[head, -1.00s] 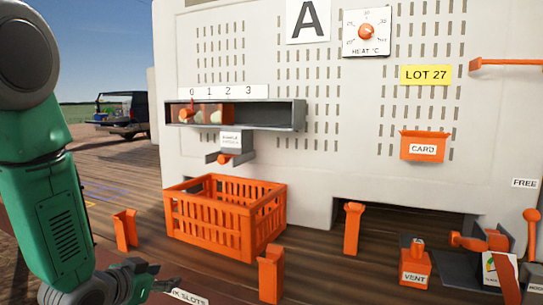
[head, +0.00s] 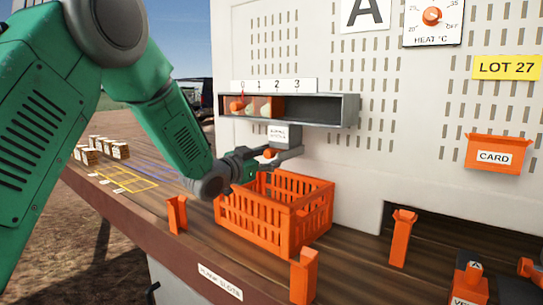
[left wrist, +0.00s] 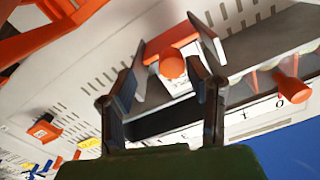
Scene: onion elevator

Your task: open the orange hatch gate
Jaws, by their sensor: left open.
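The orange hatch gate, with a round knob (head: 270,153), is at the small labelled box (head: 285,135) under the grey trough (head: 330,110). In the left wrist view its orange bar and knob (left wrist: 172,63) show between my two fingers. My left gripper (head: 252,160) is open beside the knob in the head view, above the orange crate's left rear. The fingers appear to be on either side of the knob; whether they touch it I cannot tell. My right gripper is not in view.
The orange slatted crate (head: 270,215) stands right below the box. Orange posts (head: 177,214) and (head: 304,275) stand in front of it. The trough holds round items behind an orange-knobbed slider (head: 238,105). A card holder (head: 497,153) hangs on the wall at the right.

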